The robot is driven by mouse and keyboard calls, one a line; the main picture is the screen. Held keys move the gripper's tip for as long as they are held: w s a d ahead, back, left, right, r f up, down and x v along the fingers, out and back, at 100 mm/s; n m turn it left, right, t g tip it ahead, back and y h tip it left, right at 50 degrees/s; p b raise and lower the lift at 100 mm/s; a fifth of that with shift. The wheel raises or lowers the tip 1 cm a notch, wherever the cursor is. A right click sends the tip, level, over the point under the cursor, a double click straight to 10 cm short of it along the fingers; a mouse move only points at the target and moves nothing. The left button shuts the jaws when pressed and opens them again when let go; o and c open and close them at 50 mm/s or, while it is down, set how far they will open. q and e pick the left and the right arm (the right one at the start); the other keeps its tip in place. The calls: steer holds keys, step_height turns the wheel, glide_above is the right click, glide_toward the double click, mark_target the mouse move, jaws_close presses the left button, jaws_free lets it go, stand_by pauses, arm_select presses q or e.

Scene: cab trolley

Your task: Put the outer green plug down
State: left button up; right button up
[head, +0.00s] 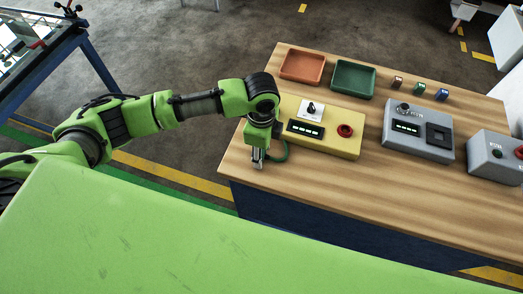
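My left gripper (258,162) points down at the left front edge of the wooden table, just left of the yellow box (347,146). Its fingers look close together, but they are too small to tell whether they are shut on something. My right gripper is not in view.
An orange tray (302,66) and a green tray (353,79) stand at the back. Several small coloured pieces (419,89) sit right of them. Two grey boxes (418,145) (494,158) stand further right. The table front (340,190) is bare.

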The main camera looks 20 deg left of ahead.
arm_select(q)
step_height(320, 180, up, 12)
steer(key=b, duration=0.2)
steer(key=shift+r, duration=0.15)
steer(key=shift+s, duration=0.1)
stand_by(0.5)
